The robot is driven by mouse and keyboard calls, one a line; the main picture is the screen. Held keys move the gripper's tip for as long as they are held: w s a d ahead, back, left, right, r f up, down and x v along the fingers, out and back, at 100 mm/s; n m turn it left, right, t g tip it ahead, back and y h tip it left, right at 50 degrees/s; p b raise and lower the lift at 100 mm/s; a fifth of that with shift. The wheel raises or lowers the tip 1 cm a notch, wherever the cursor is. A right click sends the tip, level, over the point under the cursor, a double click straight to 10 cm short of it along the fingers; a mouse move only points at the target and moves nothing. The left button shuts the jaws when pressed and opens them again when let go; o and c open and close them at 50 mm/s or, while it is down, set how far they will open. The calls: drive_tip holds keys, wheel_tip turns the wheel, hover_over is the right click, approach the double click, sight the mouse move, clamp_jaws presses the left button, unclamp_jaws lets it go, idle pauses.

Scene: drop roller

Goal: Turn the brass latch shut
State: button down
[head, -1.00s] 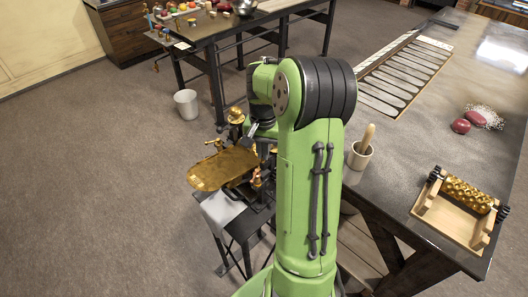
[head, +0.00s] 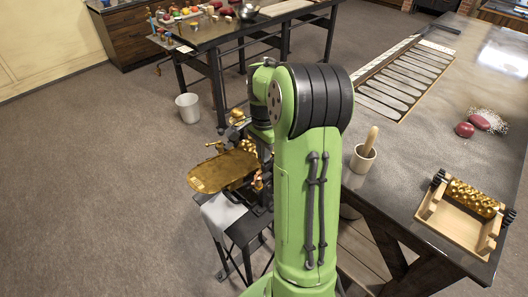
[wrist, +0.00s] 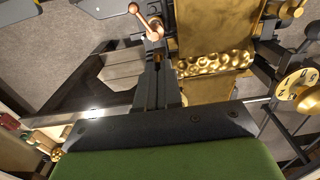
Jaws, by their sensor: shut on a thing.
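The drop roller stands left of my arm in the head view, with its brass tray (head: 222,171) at the front and a bumpy brass roller (wrist: 215,66) behind it in the wrist view. The brass latch (wrist: 145,22) looks like a small copper-toned lever with ball ends, beside the tray's edge. My gripper (wrist: 157,56) is shut, its dark fingers meeting at the latch's lower end. The fingers hide the exact contact. In the head view my green arm covers most of the gripper.
A numbered brass dial (wrist: 297,86) sits on the machine's far side. The table (head: 409,188) at right holds a mortar with pestle (head: 364,153) and a wooden stand with a brass roller (head: 466,204). A white bin (head: 188,108) stands on open floor.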

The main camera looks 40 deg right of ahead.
idle(0.3)
drive_tip(key=c, duration=1.6)
unclamp_jaws()
wheel_tip(320, 180, up, 16)
drive_tip(key=shift+f+p, duration=0.1)
drive_tip(key=shift+p, duration=1.15)
drive_tip(key=s+a+n+t+h+b, duration=0.1)
drive_tip(key=s+a+n+t, duration=0.1)
drive_tip(key=s+a+n, duration=0.45)
drive_tip(key=s+a+n+t+h+b, duration=0.1)
drive_tip(key=a+n, duration=0.3)
drive_tip(key=a, duration=0.5)
drive_tip(key=s+a+f+n+t, duration=0.1)
drive_tip(key=s+a+f+n, duration=0.1)
drive_tip(key=s, duration=0.1)
drive_tip(key=s+a+f+n+y+b, duration=0.1)
drive_tip(key=s+a+n, duration=0.1)
drive_tip(key=a+n, duration=0.1)
drive_tip(key=s+a+f+n+t+y, duration=0.1)
drive_tip(key=s+a+f+n, duration=0.1)
drive_tip(key=s, duration=0.1)
drive_tip(key=shift+s+a+f+n+t+b, duration=0.15)
drive_tip(key=shift+s+f+n+t+b, duration=0.1)
drive_tip(key=shift+s+f+t+b, duration=0.05)
